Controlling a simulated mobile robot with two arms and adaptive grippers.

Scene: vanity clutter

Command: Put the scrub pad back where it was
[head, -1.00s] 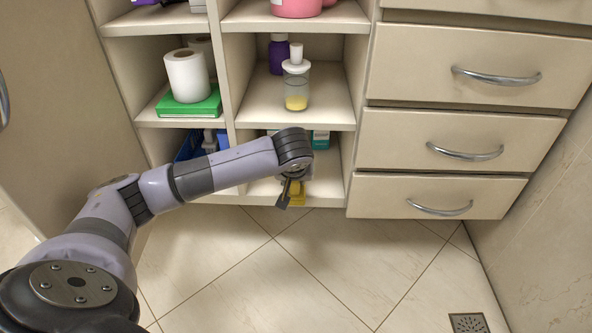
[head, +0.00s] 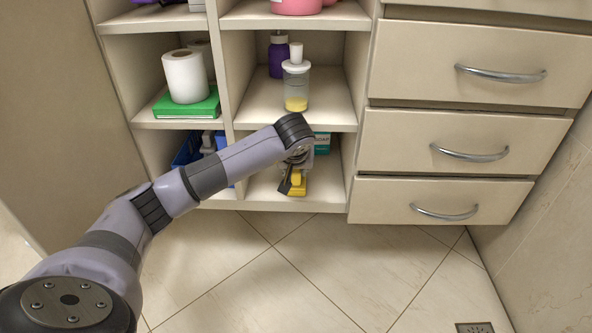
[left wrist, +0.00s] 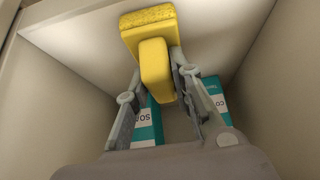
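The scrub pad (head: 299,184) is yellow, with a raised block as a grip. It is at the front of the lower middle compartment. In the left wrist view the pad (left wrist: 150,20) shows at the top, with its block between the two grey fingers. My left gripper (head: 291,180) reaches into this compartment. Its fingers (left wrist: 157,78) appear closed on the sides of the block. I cannot tell whether the pad touches the compartment floor (head: 262,190). My right gripper is out of view.
Teal-and-white boxes (head: 321,143) stand behind the gripper in the same compartment; one also shows in the left wrist view (left wrist: 150,125). A blue bin (head: 187,150) is in the compartment to the left. Drawers (head: 440,205) flank the right. The shelf (head: 335,118) above limits height.

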